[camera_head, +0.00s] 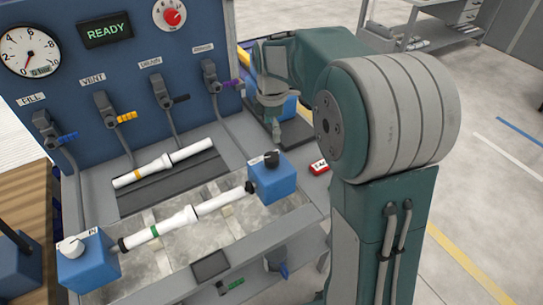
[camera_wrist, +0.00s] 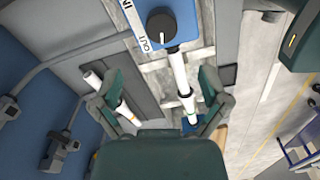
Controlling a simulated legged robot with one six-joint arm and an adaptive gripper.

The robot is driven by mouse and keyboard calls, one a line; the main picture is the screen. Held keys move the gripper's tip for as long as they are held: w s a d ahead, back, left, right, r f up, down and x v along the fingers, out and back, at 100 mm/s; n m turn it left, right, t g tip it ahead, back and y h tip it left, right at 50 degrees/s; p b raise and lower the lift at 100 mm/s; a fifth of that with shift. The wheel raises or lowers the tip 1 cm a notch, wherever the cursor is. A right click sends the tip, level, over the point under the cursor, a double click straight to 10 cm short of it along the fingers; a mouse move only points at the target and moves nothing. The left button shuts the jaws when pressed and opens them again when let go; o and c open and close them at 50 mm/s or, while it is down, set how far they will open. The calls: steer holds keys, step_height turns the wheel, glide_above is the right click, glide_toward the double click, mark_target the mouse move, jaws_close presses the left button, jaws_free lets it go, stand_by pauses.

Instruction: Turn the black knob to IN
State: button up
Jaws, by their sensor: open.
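The black knob (camera_head: 271,158) sits on top of the right blue block (camera_head: 275,183), at the right end of a white pipe with a green band (camera_head: 190,215). In the wrist view the black knob (camera_wrist: 161,24) is near the top of the picture, with a pale pointer line on it. My gripper (camera_head: 279,140) is behind the block and apart from the knob. Its two fingers (camera_wrist: 158,98) are spread, with nothing held between them.
A left blue block (camera_head: 88,270) carries a white knob (camera_head: 70,246). A second white pipe with an orange band (camera_head: 165,164) lies on a dark rack. The blue panel (camera_head: 120,75) with gauge and valve levers stands behind. A red-labelled item (camera_head: 319,167) lies right of the block.

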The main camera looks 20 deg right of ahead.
mark_target(272, 156)
step_height(272, 156, down, 10)
steer(key=shift+f, duration=0.25)
steer(key=shift+c, duration=0.3)
steer(key=c, duration=1.1)
